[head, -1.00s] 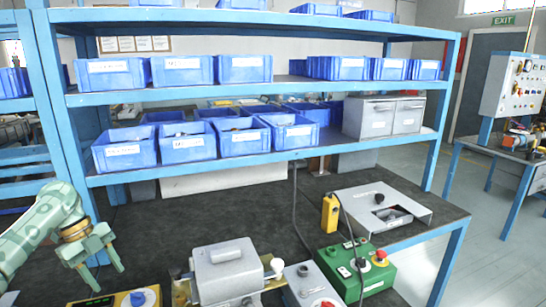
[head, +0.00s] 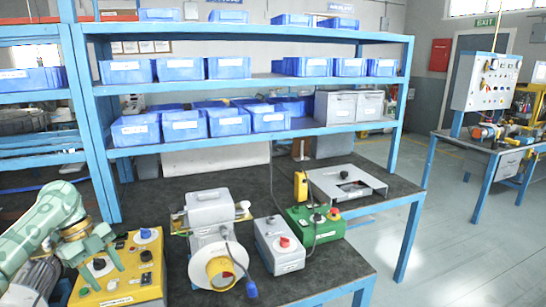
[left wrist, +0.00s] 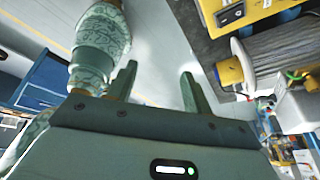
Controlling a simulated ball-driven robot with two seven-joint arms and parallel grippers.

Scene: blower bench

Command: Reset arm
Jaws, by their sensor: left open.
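My left arm comes in from the left in the head view. Its green gripper (head: 98,262) is open, with its fingers pointing down at the left end of the bench, beside or over the yellow control box (head: 140,285). From this view I cannot tell whether they touch it. In the left wrist view the two fingers (left wrist: 158,92) are spread apart with nothing between them, and grey floor shows beyond. My right gripper does not show.
The dark bench (head: 330,252) holds a grey machine with a yellow-ringed outlet (head: 220,272), a grey switch box (head: 280,247) and a green control box (head: 318,226). A blue shelf rack (head: 250,82) with bins stands behind. The floor at right (head: 455,245) is clear.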

